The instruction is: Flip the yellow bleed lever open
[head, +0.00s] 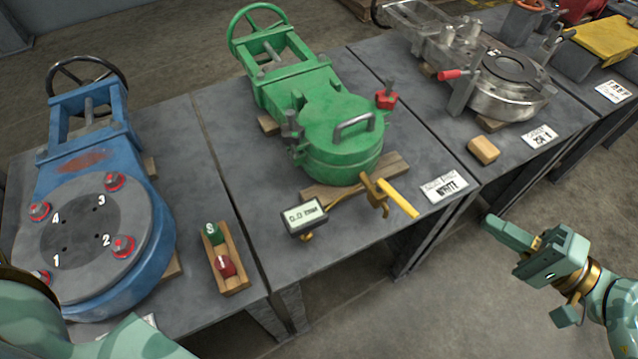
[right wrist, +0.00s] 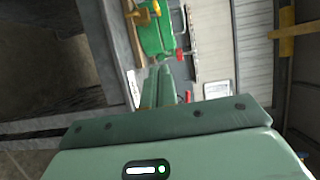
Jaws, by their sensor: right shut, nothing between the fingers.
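The yellow lever (head: 398,198) sticks out from a small brass fitting (head: 373,192) at the front of the green valve (head: 341,145). My left gripper is out of view.
A small display box (head: 305,216) sits left of the fitting. A label card (head: 444,187) and a wooden block (head: 483,150) lie to the right. A blue valve (head: 140,240) and a metal valve (head: 500,90) flank the green one.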

